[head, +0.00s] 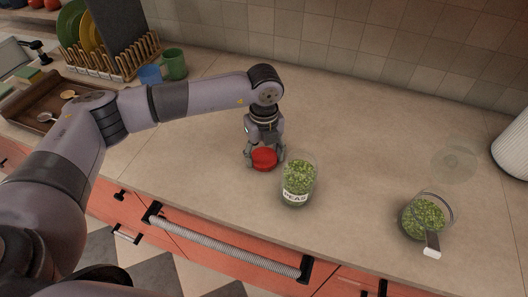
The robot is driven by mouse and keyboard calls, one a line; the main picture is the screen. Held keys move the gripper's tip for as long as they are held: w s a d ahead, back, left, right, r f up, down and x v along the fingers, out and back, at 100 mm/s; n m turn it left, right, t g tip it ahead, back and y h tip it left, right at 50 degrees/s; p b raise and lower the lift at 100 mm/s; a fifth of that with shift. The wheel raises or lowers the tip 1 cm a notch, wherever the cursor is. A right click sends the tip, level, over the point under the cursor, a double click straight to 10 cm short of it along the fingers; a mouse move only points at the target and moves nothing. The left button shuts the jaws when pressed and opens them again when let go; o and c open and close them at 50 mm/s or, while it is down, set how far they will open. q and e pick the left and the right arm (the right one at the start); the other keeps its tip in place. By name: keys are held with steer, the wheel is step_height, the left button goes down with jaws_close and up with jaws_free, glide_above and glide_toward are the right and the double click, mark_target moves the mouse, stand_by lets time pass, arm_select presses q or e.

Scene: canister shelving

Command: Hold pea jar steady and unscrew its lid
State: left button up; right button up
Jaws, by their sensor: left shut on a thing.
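The pea jar (298,182) is clear glass, filled with green peas and labelled PEAS. It stands upright and without a lid near the counter's front edge. My left gripper (263,155) points down just left of the jar and is shut on a red lid (264,159). The lid is at or just above the counter; I cannot tell whether it touches it. My right gripper is not in view.
A second glass container with green contents (424,216) stands at the right, with a white-tipped handle or scoop (432,252). Behind it lies a clear round lid (460,164). A dish rack (125,55), mugs (173,64) and a brown tray (28,108) are at the left. The counter middle is clear.

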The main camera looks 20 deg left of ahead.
arm_select(q)
steer(key=shift+f, duration=0.2)
steer(key=o, duration=1.3)
steer(key=shift+r, duration=0.1)
steer(key=shift+r, duration=0.1)
